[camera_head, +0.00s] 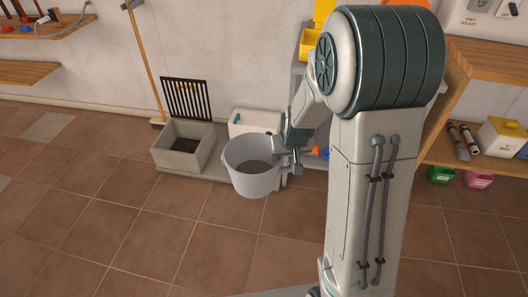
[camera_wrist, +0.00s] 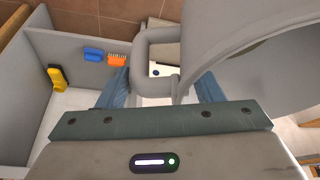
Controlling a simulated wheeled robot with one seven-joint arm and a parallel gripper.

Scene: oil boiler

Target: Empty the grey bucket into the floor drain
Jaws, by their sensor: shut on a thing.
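The grey bucket (camera_head: 251,180) hangs upright, or nearly so, in the head view, left of my arm. Its inside looks darker low down, but I cannot tell what it holds. My gripper (camera_head: 293,165) is at its right side. In the wrist view my gripper (camera_wrist: 162,92) is shut on the bucket's side handle (camera_wrist: 148,50), and the bucket wall (camera_wrist: 225,60) fills the upper right. A square grey basin with a dark opening, apparently the floor drain (camera_head: 170,160), lies left of the bucket, apart from it. A black grate (camera_head: 186,98) stands upright behind it.
A white container (camera_head: 250,122) stands behind the bucket. A broom handle (camera_head: 145,60) leans on the wall. A shelf unit (camera_head: 480,155) is at the right. Blue (camera_wrist: 94,54), orange (camera_wrist: 117,60) and yellow (camera_wrist: 58,78) items lie below my gripper. Tiled floor at left is clear.

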